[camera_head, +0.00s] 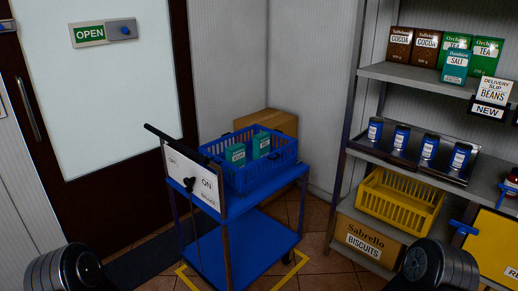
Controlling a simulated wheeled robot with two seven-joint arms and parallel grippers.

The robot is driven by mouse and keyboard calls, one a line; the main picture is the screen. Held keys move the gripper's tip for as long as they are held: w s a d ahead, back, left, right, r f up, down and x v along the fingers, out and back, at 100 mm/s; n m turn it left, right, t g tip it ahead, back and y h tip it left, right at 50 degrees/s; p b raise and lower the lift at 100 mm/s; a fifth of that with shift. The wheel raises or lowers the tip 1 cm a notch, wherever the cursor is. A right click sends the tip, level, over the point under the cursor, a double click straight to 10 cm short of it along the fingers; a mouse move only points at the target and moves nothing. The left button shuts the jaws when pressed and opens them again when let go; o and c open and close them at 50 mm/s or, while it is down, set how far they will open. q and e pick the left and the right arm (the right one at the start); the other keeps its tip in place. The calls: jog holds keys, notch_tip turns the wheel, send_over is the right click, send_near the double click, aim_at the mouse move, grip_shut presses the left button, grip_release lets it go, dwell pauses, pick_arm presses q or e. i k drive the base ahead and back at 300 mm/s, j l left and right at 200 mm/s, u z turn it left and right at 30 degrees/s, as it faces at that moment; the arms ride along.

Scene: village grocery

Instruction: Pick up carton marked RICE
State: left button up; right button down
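I cannot make out a carton marked RICE in this view. Two brown COCOA cartons (412,47), two green TEA cartons (486,56) and a teal SALT carton (455,67) stand upright on the upper shelf at the right. Two teal cartons (236,154) stand in the blue basket (262,179) on the blue trolley; their labels are too small to read surely. Dark rounded parts of my arms show at the bottom left and bottom right. Neither gripper is in view.
The blue trolley (254,208) stands mid-view, its brake sign reading ON. The shelf unit (400,78) holds several blue tins (430,146), a yellow crate (392,203) and a BISCUITS box (374,240). A cardboard box (277,120) stands behind the trolley. A door (105,90) is at left.

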aim_at(261, 141)
jog(key=i+l+u, duration=0.1)
jog(key=u, duration=0.8)
jog(key=i+l+u, duration=0.1)
jog(key=l+u, duration=0.3)
jog(key=l, duration=0.15)
jog(key=l+u, duration=0.35)
jog(key=l, duration=0.25)
jog(key=l+u, duration=0.4)
jog(key=l, duration=0.9)
jog(key=k+l, duration=0.15)
jog(key=l, duration=0.5)
jog(key=l+u, duration=0.1)
jog(key=l, duration=0.6)
